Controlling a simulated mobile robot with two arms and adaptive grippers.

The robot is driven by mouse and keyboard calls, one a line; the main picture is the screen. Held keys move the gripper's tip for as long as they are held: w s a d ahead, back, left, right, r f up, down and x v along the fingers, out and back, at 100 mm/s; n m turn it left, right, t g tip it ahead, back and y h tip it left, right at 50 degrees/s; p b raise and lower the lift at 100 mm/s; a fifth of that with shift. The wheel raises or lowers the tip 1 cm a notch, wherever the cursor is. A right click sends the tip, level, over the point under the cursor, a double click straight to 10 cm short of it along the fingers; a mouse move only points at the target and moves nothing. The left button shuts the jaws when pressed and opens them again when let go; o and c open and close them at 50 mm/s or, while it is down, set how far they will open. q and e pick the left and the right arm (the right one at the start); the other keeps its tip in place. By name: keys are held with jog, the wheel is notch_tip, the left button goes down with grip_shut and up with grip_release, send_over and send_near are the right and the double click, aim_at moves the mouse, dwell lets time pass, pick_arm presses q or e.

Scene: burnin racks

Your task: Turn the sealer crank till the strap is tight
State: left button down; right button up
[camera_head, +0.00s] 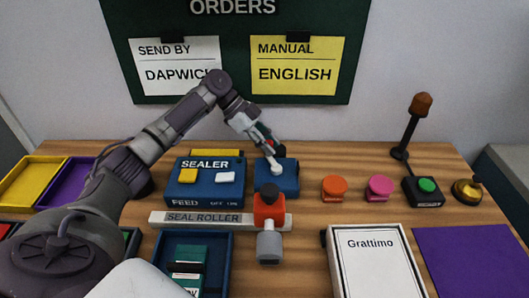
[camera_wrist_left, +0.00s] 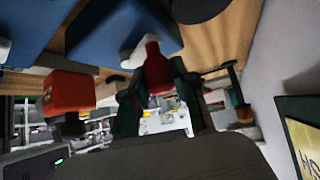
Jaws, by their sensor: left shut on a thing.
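The blue sealer (camera_head: 178,194) stands on the wooden table, with a yellow and a white button on top. To its right is a smaller blue box (camera_head: 288,183) with a white crank arm (camera_head: 277,169) on its top. The crank's red handle (camera_wrist_left: 157,72) is between the fingers of my left gripper (camera_head: 271,147), which is shut on it. The white arm also shows in the left wrist view (camera_wrist_left: 137,47). In the head view the fingers mostly hide the handle. I cannot make out a strap. My right gripper is not in view.
A grey seal roller bar (camera_head: 200,219) with an orange-red block (camera_head: 268,206) lies in front. Orange (camera_head: 334,188) and pink (camera_head: 379,188) knobs, a green button box (camera_head: 427,190) and a bell (camera_head: 467,189) stand right. A white Grattimo box (camera_head: 375,262) is at front right.

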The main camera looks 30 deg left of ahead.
pick_arm(q)
jog(key=shift+w+d+m+g+b, duration=0.2)
jog(key=shift+w+m+g+b, duration=0.05)
jog(key=shift+m+g+b, duration=0.25)
jog(key=shift+w+d+m+g+b, duration=0.15)
jog(key=shift+w+m+g+b, duration=0.1)
jog(key=shift+m+g, duration=0.25)
jog(key=shift+m, duration=0.3)
jog(key=c, duration=0.9)
grip_release()
jog(key=shift+r, duration=0.15)
notch_tip(320, 180, up, 10)
jog(key=shift+f, duration=0.2)
